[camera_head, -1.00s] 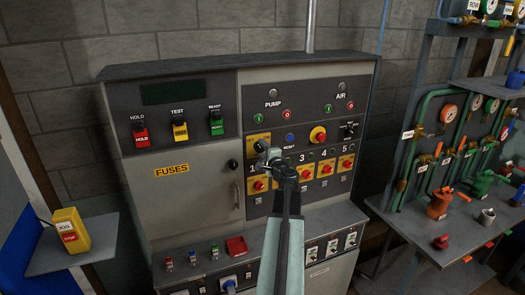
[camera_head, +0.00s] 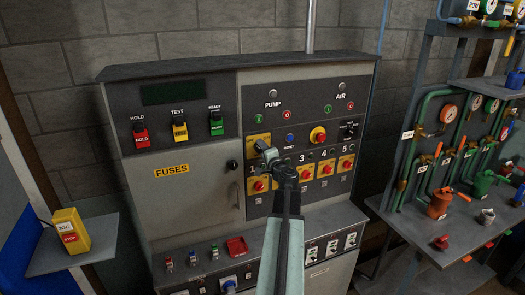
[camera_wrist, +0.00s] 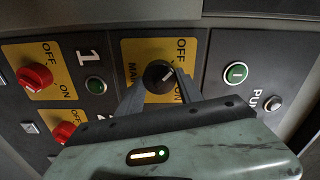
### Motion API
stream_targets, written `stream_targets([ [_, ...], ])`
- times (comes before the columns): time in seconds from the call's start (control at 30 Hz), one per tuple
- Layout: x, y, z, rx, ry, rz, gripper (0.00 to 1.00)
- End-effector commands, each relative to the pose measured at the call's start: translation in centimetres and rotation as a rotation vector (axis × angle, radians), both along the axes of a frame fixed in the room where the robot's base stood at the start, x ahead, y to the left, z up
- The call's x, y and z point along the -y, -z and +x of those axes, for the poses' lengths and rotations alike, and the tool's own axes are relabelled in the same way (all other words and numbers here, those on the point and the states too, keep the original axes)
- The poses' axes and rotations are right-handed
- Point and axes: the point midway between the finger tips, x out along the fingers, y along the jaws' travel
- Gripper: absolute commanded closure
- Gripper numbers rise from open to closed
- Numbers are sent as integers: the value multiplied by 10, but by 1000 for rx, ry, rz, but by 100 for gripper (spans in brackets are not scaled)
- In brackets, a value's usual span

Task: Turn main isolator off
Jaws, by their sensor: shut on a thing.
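The main isolator is a black knob (camera_wrist: 158,76) on a yellow plate (camera_wrist: 130,52) marked OFF, ON and MAIN. It shows large in the wrist view, with the lettering turned sideways. A white mark on the knob slants to the upper right of the picture, on the side of the OFF and ON words. My gripper (camera_wrist: 160,86) is shut on the knob, one finger on each side. In the head view my gripper (camera_head: 265,152) reaches the yellow plate (camera_head: 252,138) left of centre on the panel and mostly hides the knob.
Red rotary switches on yellow plates (camera_head: 326,169) sit in a row below and right. A red emergency button (camera_head: 317,135) is to the right, and a FUSES door (camera_head: 185,205) with a handle is to the left. A bench with pipes and valves (camera_head: 440,205) stands at the right.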

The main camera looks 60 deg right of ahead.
Motion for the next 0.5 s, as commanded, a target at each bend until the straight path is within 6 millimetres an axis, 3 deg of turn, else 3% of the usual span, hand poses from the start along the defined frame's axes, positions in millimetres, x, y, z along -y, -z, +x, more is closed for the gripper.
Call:
stream_targets([
  [0.07,0,0,1,-2,-2,-1,98],
  [0.1,0,0,1,-2,-2,-1,49],
  [0.17,0,0,1,-2,-2,-1,35],
  [0.5,-1,0,-1,0,-1,0,35],
])
